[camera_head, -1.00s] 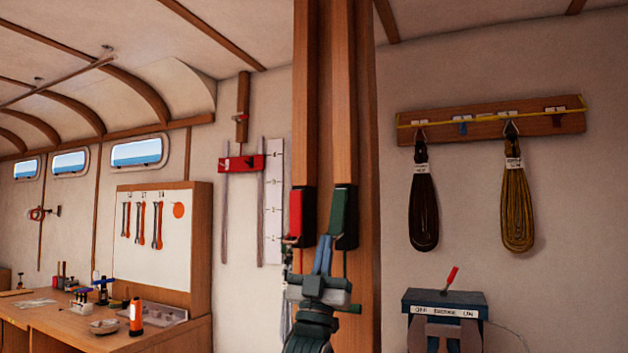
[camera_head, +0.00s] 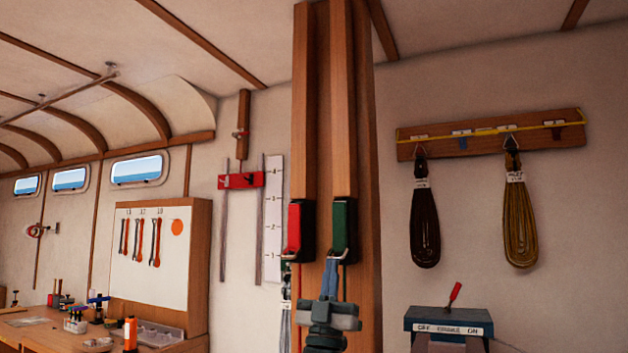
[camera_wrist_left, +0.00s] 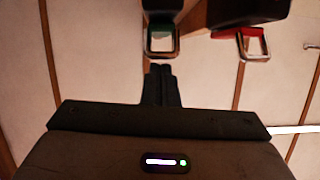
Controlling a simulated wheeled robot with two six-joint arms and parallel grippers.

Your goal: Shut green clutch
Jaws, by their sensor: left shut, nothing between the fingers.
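The green clutch (camera_head: 343,228) is mounted on the wooden post beneath the right-hand wooden strip. A pale metal loop handle (camera_head: 337,257) shows at its lower end; the wrist view shows this squared handle (camera_wrist_left: 162,42) under the green body. My left gripper (camera_head: 330,268) points up at the post, just below the handle. Its fingers (camera_wrist_left: 162,70) are together and empty. In the wrist view a small gap seems to lie between fingertips and handle; contact is not certain. My right gripper is not in view.
The red clutch (camera_head: 296,228) sits close beside the green one on the left, with its own metal loop (camera_wrist_left: 254,45). Coiled ropes (camera_head: 425,225) hang on the right wall. A blue box with a red lever (camera_head: 448,318) stands below them. A workbench (camera_head: 180,340) is at left.

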